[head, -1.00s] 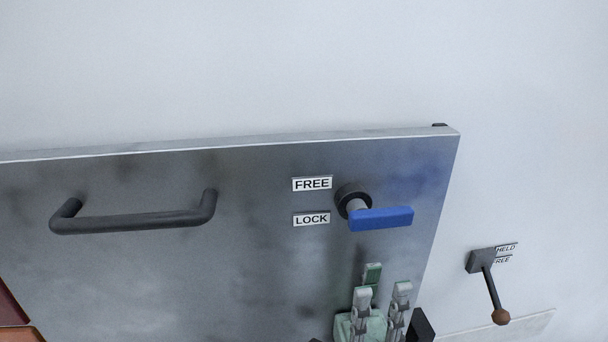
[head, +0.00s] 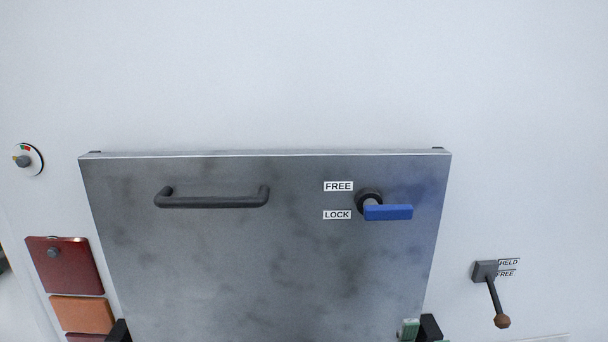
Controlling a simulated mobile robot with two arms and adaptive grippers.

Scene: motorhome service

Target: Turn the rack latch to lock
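The rack latch is a blue lever (head: 388,212) on a round black pivot (head: 368,195), at the upper right of a grey metal panel (head: 260,265). The lever lies level and points right. A FREE label (head: 338,186) and, below it, a LOCK label (head: 337,215) sit left of the pivot. Of my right gripper, only a small green and grey part (head: 409,329) shows at the bottom edge, well below the latch and apart from it. Its fingers are mostly cut off. My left gripper is out of view.
A dark bar handle (head: 212,202) is on the panel's upper left. A lever with a brown knob (head: 502,321), labelled HELD and FREE, is on the white wall at right. A dial (head: 26,160) and red and orange panels (head: 66,266) are at left. The space before the latch is clear.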

